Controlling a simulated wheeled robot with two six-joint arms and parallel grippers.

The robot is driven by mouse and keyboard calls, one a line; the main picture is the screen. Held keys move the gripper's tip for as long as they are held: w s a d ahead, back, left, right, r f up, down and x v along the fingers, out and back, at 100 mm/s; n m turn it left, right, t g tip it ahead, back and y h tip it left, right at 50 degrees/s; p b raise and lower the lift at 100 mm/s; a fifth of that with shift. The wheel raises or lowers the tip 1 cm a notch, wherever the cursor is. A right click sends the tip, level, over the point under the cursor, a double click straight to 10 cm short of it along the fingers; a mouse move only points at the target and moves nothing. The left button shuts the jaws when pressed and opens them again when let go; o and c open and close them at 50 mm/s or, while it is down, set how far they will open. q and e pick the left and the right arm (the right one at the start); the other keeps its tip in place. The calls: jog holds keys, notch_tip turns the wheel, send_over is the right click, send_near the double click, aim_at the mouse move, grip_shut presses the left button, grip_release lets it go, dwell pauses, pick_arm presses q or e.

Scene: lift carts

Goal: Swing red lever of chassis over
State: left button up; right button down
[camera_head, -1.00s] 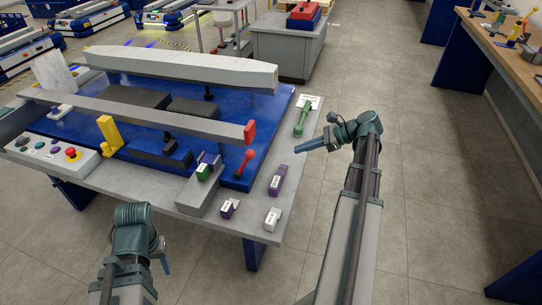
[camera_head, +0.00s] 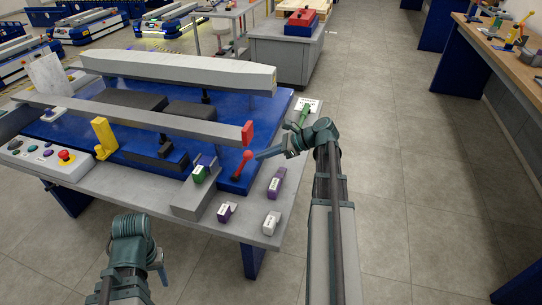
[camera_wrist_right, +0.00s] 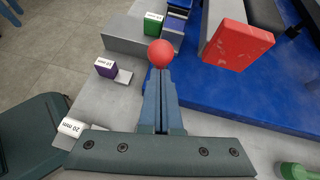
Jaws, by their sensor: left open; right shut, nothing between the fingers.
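The red lever (camera_head: 242,166) stands on the blue base of the chassis (camera_head: 229,186) near its front right corner. It leans with its round knob up and to the right. The knob (camera_wrist_right: 160,52) shows in the right wrist view just beyond my right gripper's tips. My right gripper (camera_head: 259,155) is shut and empty, its fingers pointing left at the knob from the right side. I cannot tell whether they touch it. My left gripper (camera_head: 162,272) is open and empty, low in front of the table, partly hidden by its own wrist.
A grey beam with a red end block (camera_head: 248,133) hangs above and behind the lever. Purple and white blocks (camera_head: 276,182) lie along the table's right edge, with a green-handled tool (camera_head: 304,115) behind.

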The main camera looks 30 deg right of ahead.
jog(key=shift+a+r, duration=0.1)
dwell(0.3)
jog(key=w+a+r+g+h+p, duration=0.1)
jog(key=w+r+p, duration=0.1)
jog(key=p, duration=0.3)
jog(key=w+a+r+g+h+p, duration=0.1)
jog(key=w+a+g+p, duration=0.1)
jog(key=p, duration=0.2)
jog(key=shift+w+a+r+h+p, duration=0.1)
jog(key=shift+a+r+h+p, duration=0.1)
jog(key=shift+r+h+p, duration=0.2)
jog(key=w+a+g+h+p, duration=0.3)
jog(key=w+a, duration=0.2)
jog(key=w, duration=0.1)
jog(key=shift+a+f+m+g, duration=0.2)
jog(key=shift+m+g, duration=0.1)
jog(key=shift+m, duration=0.1)
jog(key=shift+w, duration=0.15)
jog(key=shift+r, duration=0.1)
